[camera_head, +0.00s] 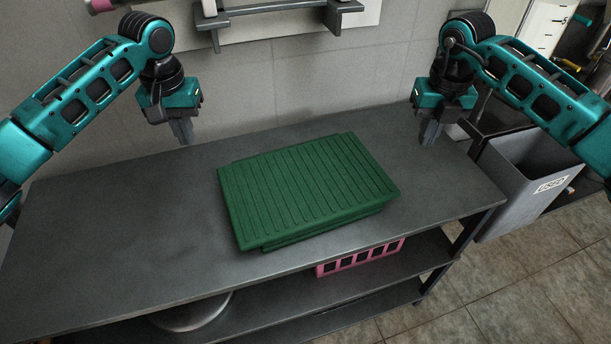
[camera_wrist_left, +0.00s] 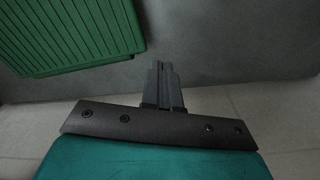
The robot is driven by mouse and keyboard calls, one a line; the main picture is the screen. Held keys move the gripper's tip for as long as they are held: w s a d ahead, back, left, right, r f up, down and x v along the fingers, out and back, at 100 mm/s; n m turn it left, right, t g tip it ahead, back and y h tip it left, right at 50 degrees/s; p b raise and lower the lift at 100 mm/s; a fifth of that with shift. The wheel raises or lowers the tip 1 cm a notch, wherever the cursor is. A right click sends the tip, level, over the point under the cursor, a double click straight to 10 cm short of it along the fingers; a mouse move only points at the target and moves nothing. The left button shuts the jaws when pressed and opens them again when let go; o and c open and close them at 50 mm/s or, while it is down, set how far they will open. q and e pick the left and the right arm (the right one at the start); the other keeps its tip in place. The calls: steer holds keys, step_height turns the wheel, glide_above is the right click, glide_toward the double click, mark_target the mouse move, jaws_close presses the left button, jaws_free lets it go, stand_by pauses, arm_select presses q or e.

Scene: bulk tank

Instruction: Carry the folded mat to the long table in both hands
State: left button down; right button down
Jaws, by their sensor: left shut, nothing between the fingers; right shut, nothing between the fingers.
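The folded mat (camera_head: 305,185) is green and ribbed, in two layers, and lies flat on a long dark grey table (camera_head: 130,215). Part of it also shows at the upper left of the left wrist view (camera_wrist_left: 65,30). My left gripper (camera_head: 183,132) is shut and empty, above the table's back edge, left of the mat and apart from it. Its closed fingers show in the left wrist view (camera_wrist_left: 162,85). My right gripper (camera_head: 430,132) is shut and empty, to the right of the mat and behind it, also apart from it.
A wall with a shelf bracket (camera_head: 275,10) stands behind the table. A pink crate (camera_head: 360,258) and a round metal thing (camera_head: 192,312) sit on the shelves below. A grey bin (camera_head: 525,180) with a label stands right of the table. The table's left part is clear.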

arm_select(q)
steer(key=shift+s, duration=0.2)
arm_select(e)
steer(key=shift+s, duration=0.2)
